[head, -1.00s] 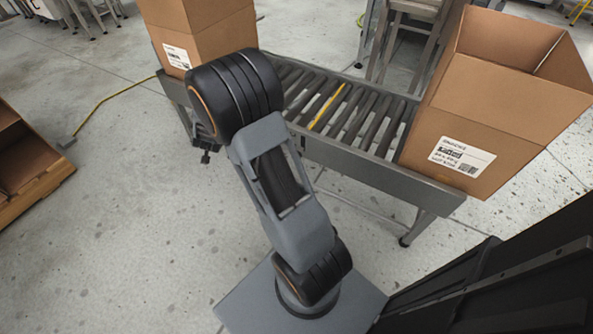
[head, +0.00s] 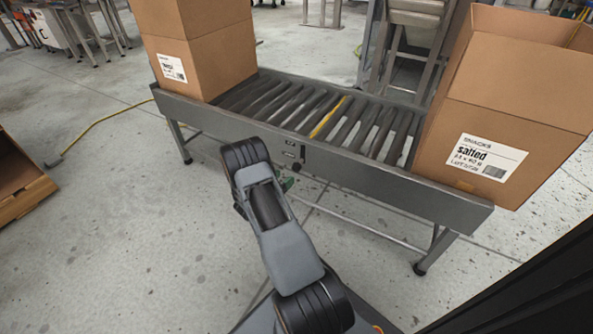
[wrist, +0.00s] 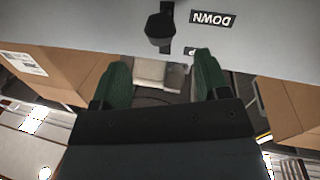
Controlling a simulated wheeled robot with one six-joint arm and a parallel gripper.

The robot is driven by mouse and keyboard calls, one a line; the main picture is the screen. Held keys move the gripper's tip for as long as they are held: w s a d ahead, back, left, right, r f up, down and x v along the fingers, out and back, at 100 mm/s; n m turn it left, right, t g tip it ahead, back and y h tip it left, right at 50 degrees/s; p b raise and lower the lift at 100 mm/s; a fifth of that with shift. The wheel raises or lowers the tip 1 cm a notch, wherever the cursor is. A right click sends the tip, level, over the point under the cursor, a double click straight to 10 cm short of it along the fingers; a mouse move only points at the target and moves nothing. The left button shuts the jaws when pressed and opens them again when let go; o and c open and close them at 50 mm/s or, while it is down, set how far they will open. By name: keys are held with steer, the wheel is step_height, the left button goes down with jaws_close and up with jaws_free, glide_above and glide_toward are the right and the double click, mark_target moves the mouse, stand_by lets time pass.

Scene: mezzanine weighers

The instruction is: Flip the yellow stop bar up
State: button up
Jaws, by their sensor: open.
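The yellow stop bar (head: 328,118) lies between the grey rollers of the conveyor, about level with them. On the conveyor's near side rail is a small black lever with a knob (head: 297,165). In the wrist view the black knob (wrist: 160,28) sits by a slot, beside a "DOWN" label (wrist: 211,19) that appears upside down. My gripper (wrist: 162,62) has two green-padded fingers, spread apart and empty. The knob is just beyond the fingertips, roughly between them, apparently not touched. In the head view my arm mostly hides the gripper; a bit of green shows below the rail.
A cardboard box (head: 205,50) stands on the conveyor's left end, and an open one (head: 500,110) on its right end. The side rail (head: 380,180) runs between them. A yellow cable (head: 100,123) lies on the floor at left. Floor in front of the conveyor is clear.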

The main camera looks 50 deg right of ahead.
mark_target(293, 169)
steer(key=d+b, duration=0.2)
steer(key=d, duration=0.6)
steer(key=shift+w+d, duration=0.15)
steer(key=shift+w, duration=0.05)
steer(key=shift+c, duration=0.4)
steer(key=c, duration=1.2)
step_height(293, 169, up, 7)
steer(key=p, duration=0.4)
steer(key=shift+f, duration=0.15)
